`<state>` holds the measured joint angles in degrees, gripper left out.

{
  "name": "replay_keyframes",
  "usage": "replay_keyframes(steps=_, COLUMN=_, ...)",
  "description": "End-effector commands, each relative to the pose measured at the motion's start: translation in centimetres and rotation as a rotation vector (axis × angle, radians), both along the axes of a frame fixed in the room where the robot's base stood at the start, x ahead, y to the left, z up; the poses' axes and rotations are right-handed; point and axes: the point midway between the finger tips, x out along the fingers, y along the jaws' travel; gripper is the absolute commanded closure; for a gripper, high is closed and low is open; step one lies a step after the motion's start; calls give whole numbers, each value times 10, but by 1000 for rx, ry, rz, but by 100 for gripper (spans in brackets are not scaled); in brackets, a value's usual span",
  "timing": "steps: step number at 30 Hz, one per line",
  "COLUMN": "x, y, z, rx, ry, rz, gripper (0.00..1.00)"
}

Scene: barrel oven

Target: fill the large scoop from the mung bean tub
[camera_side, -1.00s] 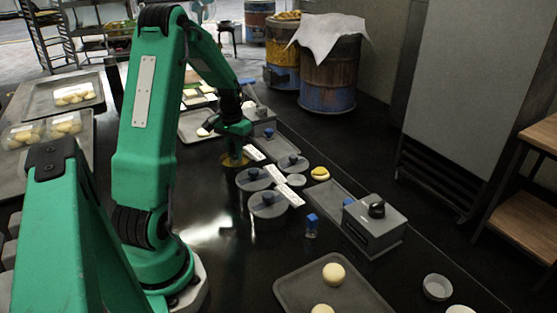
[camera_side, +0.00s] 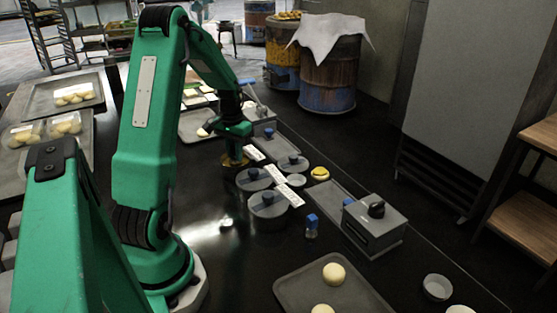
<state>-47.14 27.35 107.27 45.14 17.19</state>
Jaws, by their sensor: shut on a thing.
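The gripper is shut on the large scoop, but the scoop is too small and too covered to make out clearly. I cannot see the scoop's bowl or how many beans are in it.
Grey tubs with blue-knobbed lids (camera_side: 268,204) and white label strips (camera_side: 276,171) stand close to the right. A grey box with a black knob (camera_side: 374,226), a blue-capped jar (camera_side: 312,227) and a tray with dough balls (camera_side: 300,285) are nearer. Bare table lies front-left of the tubs.

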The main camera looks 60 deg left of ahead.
Motion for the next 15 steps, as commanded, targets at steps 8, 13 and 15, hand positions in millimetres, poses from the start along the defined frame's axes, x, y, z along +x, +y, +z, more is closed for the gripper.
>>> replay_keyframes(steps=8, x=0, y=0, z=4, rx=0, ry=0, rz=0, gripper=100)
replay_keyframes(steps=13, x=0, y=0, z=14, rx=2, ry=-1, rz=0, gripper=100)
replay_keyframes(steps=15, x=0, y=0, z=18, rx=0, ry=-1, rz=0, gripper=100)
